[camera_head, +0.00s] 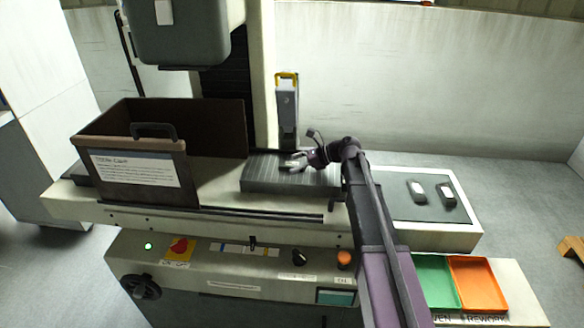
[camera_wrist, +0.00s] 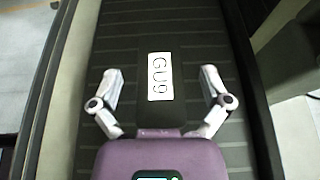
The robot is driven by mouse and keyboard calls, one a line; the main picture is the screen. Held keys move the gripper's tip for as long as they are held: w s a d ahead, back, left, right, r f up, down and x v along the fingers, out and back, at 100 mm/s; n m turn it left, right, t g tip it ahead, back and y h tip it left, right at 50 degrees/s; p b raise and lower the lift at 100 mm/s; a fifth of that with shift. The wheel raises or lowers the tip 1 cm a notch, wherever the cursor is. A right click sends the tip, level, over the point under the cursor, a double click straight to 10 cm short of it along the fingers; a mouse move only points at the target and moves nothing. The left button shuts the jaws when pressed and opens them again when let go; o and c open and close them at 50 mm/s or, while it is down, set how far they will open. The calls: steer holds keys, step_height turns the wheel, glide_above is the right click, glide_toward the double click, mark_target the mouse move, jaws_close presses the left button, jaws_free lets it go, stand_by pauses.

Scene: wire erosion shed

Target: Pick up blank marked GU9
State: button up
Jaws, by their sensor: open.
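The blank marked GU9 (camera_wrist: 160,77) shows in the wrist view as a dark block with a white label, lying on a dark ribbed plate (camera_wrist: 195,30). My gripper (camera_wrist: 160,74) is open, with one finger on each side of the blank and a visible gap on both sides. In the head view my gripper (camera_head: 296,162) is over the ribbed plate (camera_head: 268,182) on the machine table. The blank cannot be made out clearly there. Its height below the fingers cannot be told.
Two similar labelled blocks (camera_head: 416,190) (camera_head: 447,193) lie on a dark mat (camera_head: 415,212) at right. A green tray (camera_head: 434,282) and an orange tray (camera_head: 478,284) sit in front. A brown open box (camera_head: 190,165) stands left, and a grey upright (camera_head: 287,110) stands behind my gripper.

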mark_target(294, 164)
stand_by(0.3)
jaws_close()
steer(key=shift+r, duration=0.15)
stand_by(0.3)
step_height(294, 164, up, 3)
steer(key=p, duration=0.3)
steer(key=shift+r+p, duration=0.15)
steer(key=shift+p, duration=0.15)
steer(key=s+a+r+p, duration=0.1)
steer(key=s+a, duration=0.2)
steer(key=s, duration=1.2)
steer(key=shift+s+r, duration=0.25)
steer(key=shift+s, duration=0.05)
steer(key=shift+a, duration=0.1)
